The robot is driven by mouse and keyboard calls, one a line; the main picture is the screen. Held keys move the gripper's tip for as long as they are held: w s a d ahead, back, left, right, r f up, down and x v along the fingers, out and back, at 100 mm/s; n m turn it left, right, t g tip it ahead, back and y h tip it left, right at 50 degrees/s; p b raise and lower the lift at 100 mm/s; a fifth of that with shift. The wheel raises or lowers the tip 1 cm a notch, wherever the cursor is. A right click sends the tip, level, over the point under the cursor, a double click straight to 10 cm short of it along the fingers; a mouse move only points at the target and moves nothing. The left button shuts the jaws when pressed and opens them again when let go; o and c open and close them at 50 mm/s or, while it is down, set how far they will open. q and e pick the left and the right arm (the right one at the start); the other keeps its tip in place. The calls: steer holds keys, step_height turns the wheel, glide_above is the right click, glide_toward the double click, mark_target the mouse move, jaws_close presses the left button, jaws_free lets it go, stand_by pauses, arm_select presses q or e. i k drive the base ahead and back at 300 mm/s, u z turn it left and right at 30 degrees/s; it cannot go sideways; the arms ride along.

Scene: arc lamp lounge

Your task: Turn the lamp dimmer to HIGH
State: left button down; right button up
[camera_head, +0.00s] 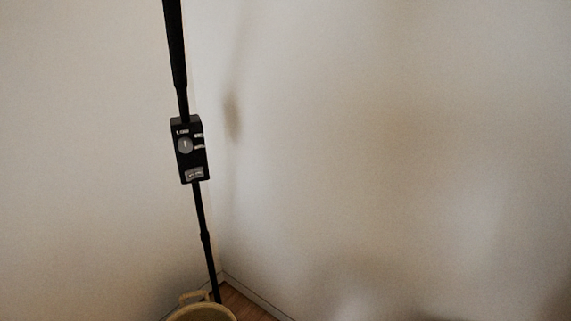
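The lamp's thin black pole (206,243) runs from the top of the head view down to the floor, leaning slightly. A black dimmer box (201,162) is mounted on it, left of the picture's middle. A round grey dial (185,146) with a short light mark sits on the box's front. Small white labels (199,141) are beside and above the dial, too small to read. A grey button or plate (194,174) with light marks is below the dial. Neither of my grippers shows in this view.
Two pale walls (400,140) meet in a corner behind the pole. A beige basket or bin (203,312) with a handle stands at the pole's foot, cut off by the bottom edge. A bit of wooden floor (240,303) shows beside it. The space right of the pole is clear.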

mark_target(184, 145)
steer(key=u, duration=0.4)
steer(key=k, duration=0.5)
steer(key=u, duration=1.35)
steer(key=i, duration=1.2)
steer(key=z, duration=0.75)
